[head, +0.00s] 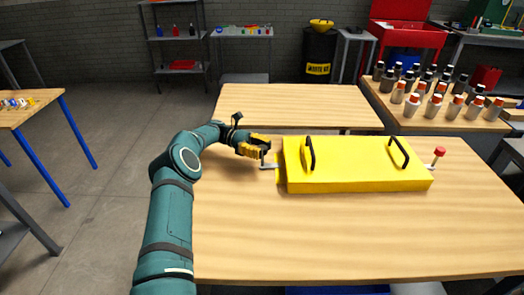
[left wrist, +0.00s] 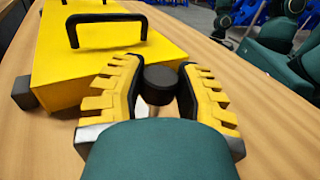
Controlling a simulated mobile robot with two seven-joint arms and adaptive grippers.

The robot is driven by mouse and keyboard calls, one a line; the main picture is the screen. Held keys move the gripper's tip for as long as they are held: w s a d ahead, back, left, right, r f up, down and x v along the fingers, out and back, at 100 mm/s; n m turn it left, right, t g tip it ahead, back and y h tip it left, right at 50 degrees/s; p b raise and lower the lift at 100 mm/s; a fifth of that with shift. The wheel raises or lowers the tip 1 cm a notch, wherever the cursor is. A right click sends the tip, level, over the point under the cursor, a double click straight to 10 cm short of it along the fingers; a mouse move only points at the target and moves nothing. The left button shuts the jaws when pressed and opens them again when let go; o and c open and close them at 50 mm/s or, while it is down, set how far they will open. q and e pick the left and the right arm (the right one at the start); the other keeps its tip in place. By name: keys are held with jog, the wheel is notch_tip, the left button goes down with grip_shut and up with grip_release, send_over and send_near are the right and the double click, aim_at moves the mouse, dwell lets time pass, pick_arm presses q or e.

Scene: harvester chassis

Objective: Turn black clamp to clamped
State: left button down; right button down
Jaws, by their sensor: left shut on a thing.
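A yellow box (head: 350,178) with two black handles lies on the wooden table. The black clamp (head: 269,167) is at its left end, with a metal base and an upright lever. Its black knob (left wrist: 160,84) shows between the yellow fingers of my left gripper (head: 263,147) in the left wrist view. The left gripper is shut on this knob, and its fingers partly hide the lever. A second clamp with a red knob (head: 439,152) stands at the box's right end, its lever tilted up. My right gripper is in neither view.
The table (head: 330,245) is bare in front of the box. Another wooden table (head: 295,100) stands behind it. Several bottles with red or dark caps (head: 454,107) stand on a table at the back right.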

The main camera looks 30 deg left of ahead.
pick_arm(q)
jog(key=shift+m+g, duration=0.4)
jog(key=shift+g, duration=0.3)
jog(key=c, duration=0.6)
grip_release()
jog(key=shift+d, duration=0.1)
jog(key=shift+r, duration=0.1)
notch_tip(320, 180, up, 10)
jog(key=shift+f, duration=0.1)
